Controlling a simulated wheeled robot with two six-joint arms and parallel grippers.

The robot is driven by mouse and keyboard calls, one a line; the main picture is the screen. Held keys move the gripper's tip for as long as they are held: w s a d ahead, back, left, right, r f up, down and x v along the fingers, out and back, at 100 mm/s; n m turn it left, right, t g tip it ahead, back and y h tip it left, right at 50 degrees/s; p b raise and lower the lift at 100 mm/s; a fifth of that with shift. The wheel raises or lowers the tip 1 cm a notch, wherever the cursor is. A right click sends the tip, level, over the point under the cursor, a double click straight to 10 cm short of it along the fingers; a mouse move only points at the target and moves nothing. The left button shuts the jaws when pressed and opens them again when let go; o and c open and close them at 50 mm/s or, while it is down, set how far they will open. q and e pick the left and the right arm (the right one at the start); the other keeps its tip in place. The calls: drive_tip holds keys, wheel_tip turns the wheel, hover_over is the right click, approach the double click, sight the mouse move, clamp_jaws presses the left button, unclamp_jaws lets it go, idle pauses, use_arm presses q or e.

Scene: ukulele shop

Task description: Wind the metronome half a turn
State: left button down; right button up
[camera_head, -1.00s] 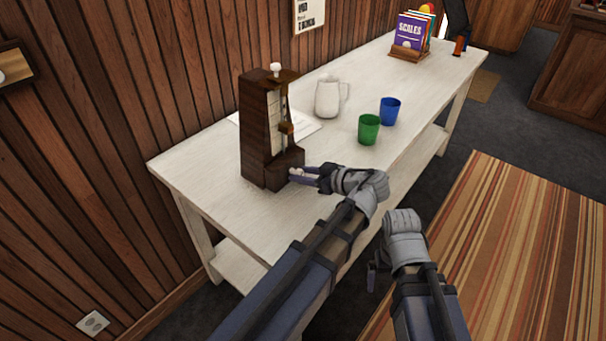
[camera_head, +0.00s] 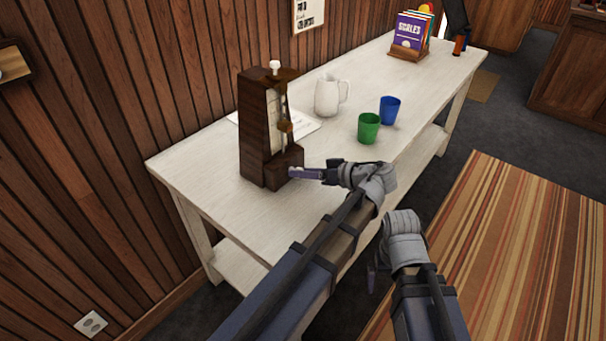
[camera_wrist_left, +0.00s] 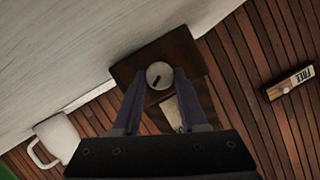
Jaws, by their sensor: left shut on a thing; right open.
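The dark wooden metronome (camera_head: 258,135) stands upright near the left end of the white table. Its pale front panel and pendulum face right, toward the cups. In the left wrist view, its dark base (camera_wrist_left: 182,47) carries a round pale winding key (camera_wrist_left: 159,75) with a dark slot mark. My left gripper (camera_head: 294,173) is at the low side of the metronome; in the left wrist view its two fingers (camera_wrist_left: 160,82) are shut on the key from both sides. My right gripper (camera_head: 372,277) hangs beside the table's front edge, away from the metronome, open and partly hidden by its wrist.
A white jug (camera_head: 327,96), a green cup (camera_head: 369,128) and a blue cup (camera_head: 390,110) stand further along the table (camera_head: 222,205). A paper sheet (camera_head: 303,125) lies behind the metronome. A book rack (camera_head: 408,52) is at the far end. The table's near left corner is clear.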

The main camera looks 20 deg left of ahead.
use_arm(q)
drive_tip(key=shift+m+g+b, duration=0.3)
drive_tip(key=shift+m, duration=0.4)
drive_tip(key=shift+y, duration=0.3)
drive_tip(key=shift+c, duration=2.4)
unclamp_jaws()
drive_tip(key=shift+w, duration=0.1)
